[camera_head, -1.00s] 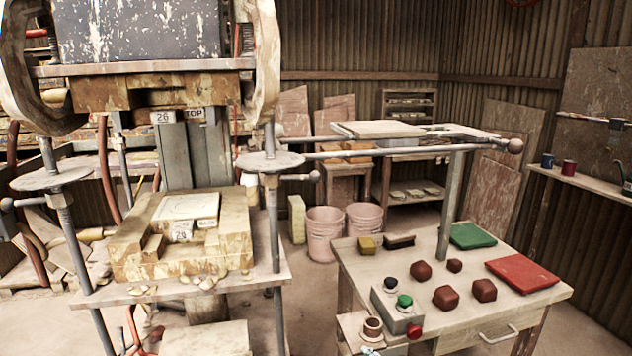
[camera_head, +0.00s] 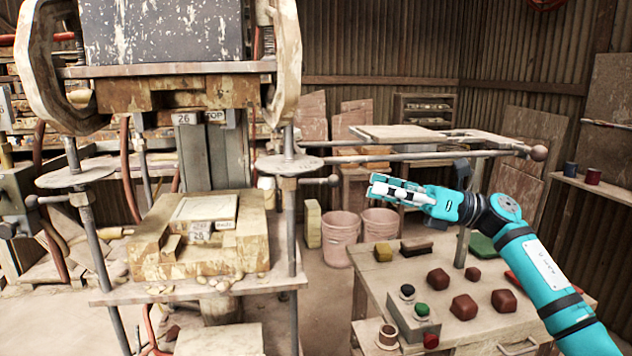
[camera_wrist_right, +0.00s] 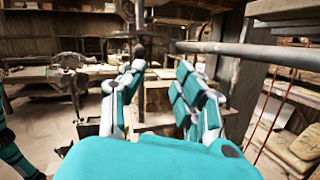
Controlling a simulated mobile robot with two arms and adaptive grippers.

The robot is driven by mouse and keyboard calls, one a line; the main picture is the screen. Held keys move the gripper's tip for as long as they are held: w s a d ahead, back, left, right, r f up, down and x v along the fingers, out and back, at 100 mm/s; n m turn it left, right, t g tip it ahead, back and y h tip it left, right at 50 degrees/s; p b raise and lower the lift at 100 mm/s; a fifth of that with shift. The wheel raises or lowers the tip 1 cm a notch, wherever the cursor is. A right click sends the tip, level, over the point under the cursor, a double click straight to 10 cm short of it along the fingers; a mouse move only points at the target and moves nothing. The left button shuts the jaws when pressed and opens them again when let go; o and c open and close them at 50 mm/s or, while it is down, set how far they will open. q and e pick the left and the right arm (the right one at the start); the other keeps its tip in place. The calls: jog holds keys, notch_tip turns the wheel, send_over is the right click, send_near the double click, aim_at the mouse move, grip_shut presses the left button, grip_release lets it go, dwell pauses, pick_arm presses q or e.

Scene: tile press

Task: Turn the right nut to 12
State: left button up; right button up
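The right nut (camera_head: 288,184) sits on the press's right rod, just under a round disc (camera_head: 290,165). Its ball-ended handle (camera_head: 333,181) points to the right. In the wrist view the right rod's disc (camera_wrist_right: 132,36) stands ahead, beyond the fingers. My right gripper (camera_head: 388,190) is to the right of the handle, apart from it, with its fingers pointing left. In the wrist view the right gripper (camera_wrist_right: 160,72) has a clear gap between its fingers and holds nothing. I see no number on the nut. My left gripper is not in view.
A long ball-ended bar (camera_head: 500,147) runs rightward from near the disc, above my right gripper. A workbench (camera_head: 385,285) with red blocks and a button box (camera_head: 408,312) stands below. Pink buckets (camera_head: 340,240) stand on the floor behind. The press bed (camera_head: 150,292) carries a mould.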

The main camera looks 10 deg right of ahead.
aim_at(333, 180)
jog(key=s+d+r+n+g+h, duration=0.2)
jog(key=s+d+n, duration=0.1)
jog(key=d+n, duration=0.15)
jog(key=shift+m, duration=0.35)
jog(key=p+x, duration=0.2)
jog(key=x, duration=0.6)
jog(key=p+x, duration=0.2)
jog(key=x, duration=0.7)
jog(key=shift+s+a+r, duration=0.2)
jog(key=shift+c, duration=0.2)
grip_shut()
